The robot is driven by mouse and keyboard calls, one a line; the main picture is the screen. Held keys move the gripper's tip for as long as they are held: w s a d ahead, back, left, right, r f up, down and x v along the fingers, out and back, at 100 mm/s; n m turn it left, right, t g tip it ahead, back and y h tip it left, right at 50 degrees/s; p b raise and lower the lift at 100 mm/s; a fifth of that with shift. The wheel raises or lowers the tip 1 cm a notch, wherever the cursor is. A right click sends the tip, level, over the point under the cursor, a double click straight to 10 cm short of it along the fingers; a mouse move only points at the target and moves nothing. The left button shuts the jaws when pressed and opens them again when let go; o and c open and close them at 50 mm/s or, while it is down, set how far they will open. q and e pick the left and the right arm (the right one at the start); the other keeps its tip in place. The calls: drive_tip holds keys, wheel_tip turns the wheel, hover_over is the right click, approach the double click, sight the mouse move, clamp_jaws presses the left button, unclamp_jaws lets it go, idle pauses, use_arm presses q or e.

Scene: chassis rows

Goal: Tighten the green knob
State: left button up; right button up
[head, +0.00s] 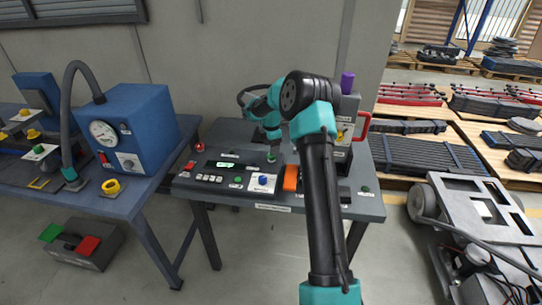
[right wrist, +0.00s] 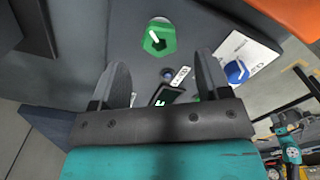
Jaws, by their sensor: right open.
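The green knob (right wrist: 158,38) has a white pointer line and sits on the dark console top in the right wrist view. It lies just beyond my right fingertips (right wrist: 162,72), roughly between their lines, and is not gripped. My right gripper is open and empty, with its two dark fingers apart. In the head view my right gripper (head: 272,138) reaches down over the back of the console, and the green knob (head: 271,157) shows small under it. My left gripper is not in view.
A blue knob (right wrist: 236,70) on a white label stands close to the right finger. A grey box with a red handle (head: 362,126) stands right. A blue gauge box (head: 128,130) is left.

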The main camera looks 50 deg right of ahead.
wheel_tip(320, 180, down, 5)
drive_tip(key=shift+f, duration=0.1)
drive_tip(key=shift+c, duration=0.5)
drive_tip(key=c, duration=0.8)
drive_tip(key=shift+m, duration=0.4)
